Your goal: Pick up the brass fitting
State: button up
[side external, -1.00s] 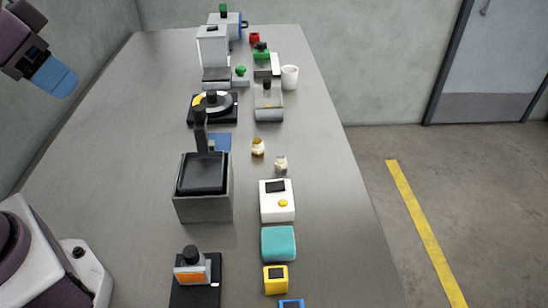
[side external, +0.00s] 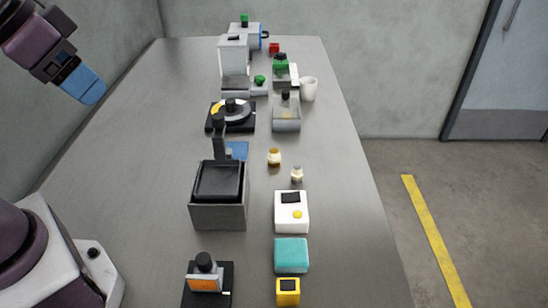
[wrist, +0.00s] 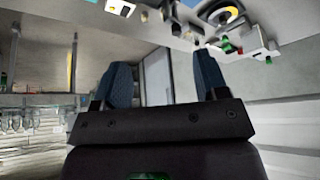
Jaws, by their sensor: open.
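The brass fitting (side external: 274,157), a small piece with a brass-coloured top and pale lower part, stands on the grey table (side external: 330,145) in the side external view. A similar small piece with a greyer top (side external: 297,174) stands just in front and to its right. My gripper (side external: 88,88), with blue fingers, is raised at the upper left, well away from the fitting. In the wrist view its two fingers (wrist: 163,80) are spread apart with nothing between them. I cannot make out the fitting in the wrist view.
A dark open-topped box (side external: 218,210) stands left of the fitting. A white box (side external: 291,212) and teal block (side external: 291,256) lie nearer the camera. A reel device (side external: 230,113), grey fixture (side external: 286,118) and white mug (side external: 308,89) stand behind. The table's left side is mostly clear.

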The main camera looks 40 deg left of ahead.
jog(key=w+a+f+n+g+h, duration=0.1)
jog(key=w+a+f+n+h, duration=0.2)
jog(key=w+n, duration=0.55)
jog(key=w+a+f+n+h, duration=0.1)
jog(key=w+f+n+h, duration=0.35)
jog(key=w, duration=0.65)
jog(key=n+t+h, duration=0.2)
jog(key=n+t, duration=0.2)
jog(key=n, duration=0.9)
send_near(274, 150)
jog(key=s+a, duration=0.1)
jog(key=s, duration=0.1)
jog(key=shift+s+a+r, duration=0.4)
jog(key=shift+w+d+f+n+t, duration=0.25)
jog(key=shift+d+f+n+t, duration=0.1)
jog(key=shift+d+n+t, duration=0.05)
jog(key=x, duration=0.7)
jog(key=shift+d, duration=0.1)
jog(key=shift+x, duration=2.65)
jog(key=shift+w, duration=0.15)
jog(key=c, duration=1)
